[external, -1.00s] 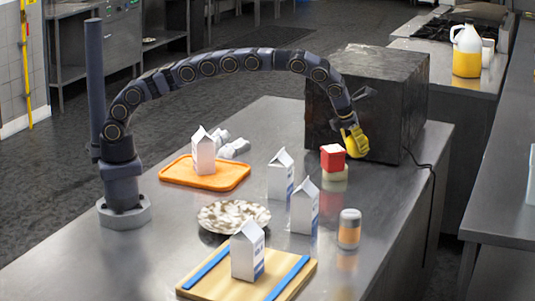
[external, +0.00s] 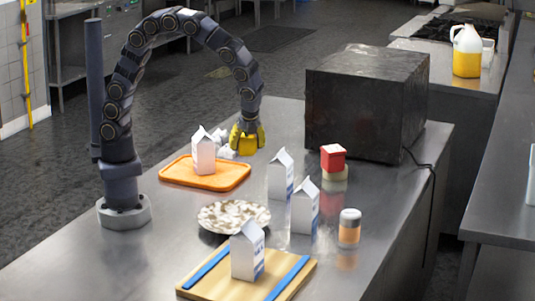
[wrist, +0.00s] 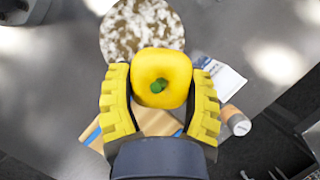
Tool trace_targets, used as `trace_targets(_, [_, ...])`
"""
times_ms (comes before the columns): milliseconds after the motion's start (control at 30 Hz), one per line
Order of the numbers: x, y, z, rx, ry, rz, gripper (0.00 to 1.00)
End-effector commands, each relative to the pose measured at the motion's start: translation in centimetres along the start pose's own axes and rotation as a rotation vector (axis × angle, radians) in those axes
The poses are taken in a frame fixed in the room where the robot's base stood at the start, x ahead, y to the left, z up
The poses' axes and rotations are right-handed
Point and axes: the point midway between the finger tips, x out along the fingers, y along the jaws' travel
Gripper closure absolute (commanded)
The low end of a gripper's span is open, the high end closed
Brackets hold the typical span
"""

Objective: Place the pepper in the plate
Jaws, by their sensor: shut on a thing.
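My gripper (wrist: 161,100) is shut on a yellow pepper (wrist: 161,72), which sits between its two yellow fingers with its green stem toward the wrist camera. In the external view my gripper (external: 247,138) points down behind the orange tray, and the pepper is hard to tell from the yellow fingers there. The plate (external: 234,217), round with a mottled white and brown face, lies on the steel table in front of the tray. In the wrist view the plate (wrist: 142,24) shows at the top, beyond the pepper and apart from it.
A milk carton (external: 203,152) stands on the orange tray (external: 227,179). Two cartons (external: 281,174) (external: 304,207) stand right of the plate, another (external: 247,251) on the cutting board (external: 205,285). A shaker (external: 349,228), a red-topped block (external: 333,158) and a dark box (external: 366,105) are further right.

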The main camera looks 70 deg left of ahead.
Motion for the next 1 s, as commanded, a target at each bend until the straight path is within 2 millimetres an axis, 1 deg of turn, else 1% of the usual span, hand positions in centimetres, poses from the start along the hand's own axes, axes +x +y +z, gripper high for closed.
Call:
trace_targets(33, [0.1, 0.8, 0.3, -0.026, 0.000, 0.011, 0.78])
trace_targets(200, [0.5, 3.2, 1.3, -0.109, 0.003, 0.044, 0.78])
trace_targets(267, [0.8, 3.8, 1.5, -0.132, 0.003, 0.054, 0.78])
trace_targets(300, [1.9, 3.7, 1.0, -0.128, -0.002, 0.056, 0.78])
trace_targets(400, [4.0, 3.7, 0.2, -0.126, -0.004, 0.055, 0.78])
trace_targets(700, [9.6, 3.6, -2.1, -0.125, -0.003, 0.054, 0.78])
trace_targets(800, [11.1, 3.5, -2.8, -0.126, -0.001, 0.052, 0.78])
trace_targets(1000, [12.9, 3.5, -3.6, -0.127, 0.000, 0.052, 0.78])
